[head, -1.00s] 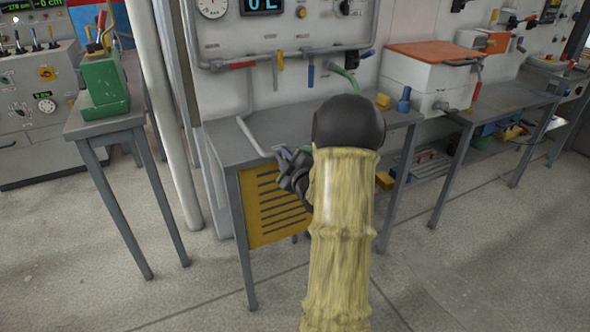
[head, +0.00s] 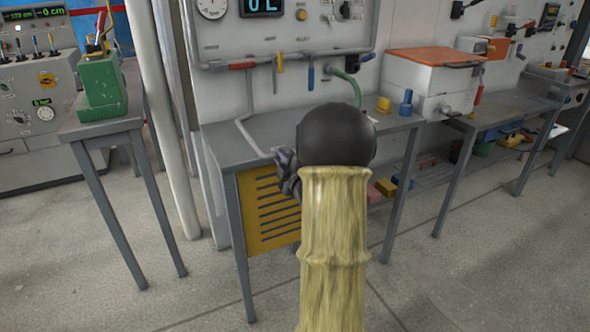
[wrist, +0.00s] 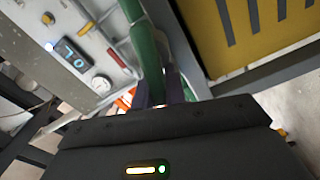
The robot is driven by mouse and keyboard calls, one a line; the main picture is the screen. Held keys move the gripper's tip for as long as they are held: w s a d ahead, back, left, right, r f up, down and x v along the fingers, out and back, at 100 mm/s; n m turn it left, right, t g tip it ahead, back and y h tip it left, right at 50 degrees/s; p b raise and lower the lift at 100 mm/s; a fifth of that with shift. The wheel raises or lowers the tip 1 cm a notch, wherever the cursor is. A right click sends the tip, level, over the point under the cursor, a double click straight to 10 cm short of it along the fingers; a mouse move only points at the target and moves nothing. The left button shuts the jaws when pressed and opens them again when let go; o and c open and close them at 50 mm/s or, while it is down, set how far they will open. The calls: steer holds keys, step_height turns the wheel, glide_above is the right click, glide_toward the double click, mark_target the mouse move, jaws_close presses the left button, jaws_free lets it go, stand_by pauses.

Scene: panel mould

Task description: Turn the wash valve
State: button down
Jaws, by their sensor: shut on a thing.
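The wall panel (head: 225,45) has a grey pipe under it with several coloured handles. A red handle (head: 243,65) lies level along the pipe, and yellow (head: 280,63) and blue (head: 311,76) handles hang down. A dark valve piece (head: 367,57) sits at the pipe's right end, above a green hose (head: 345,80). I cannot tell which is the wash valve. My gripper (head: 284,165) is at the front edge of the bench, low and apart from these handles. In the wrist view its jaws (wrist: 160,92) are shut around a green, hose-like piece (wrist: 148,50). My arm hides part of the hose.
The grey bench (head: 225,145) has a yellow slotted plate (head: 268,205) below its top. A bent grey tube (head: 252,138) runs over it towards my gripper. A white box with an orange lid (head: 430,75) stands right. The floor in front is open.

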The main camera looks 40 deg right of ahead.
steer(key=shift+f, duration=0.15)
steer(key=shift+f+n+b, duration=0.25)
steer(key=shift+n+b, duration=0.15)
steer(key=shift+b, duration=0.5)
steer(key=n+b, duration=0.2)
steer(key=b, duration=0.1)
steer(key=shift+a+f, duration=0.1)
steer(key=shift+f, duration=0.15)
steer(key=c, duration=1.4)
jaws_free()
steer(key=shift+r, duration=0.25)
steer(key=shift+c, duration=0.2)
steer(key=shift+s, duration=0.1)
steer(key=v, duration=1.7)
steer(key=shift+s+p, duration=0.15)
steer(key=shift+p, duration=0.25)
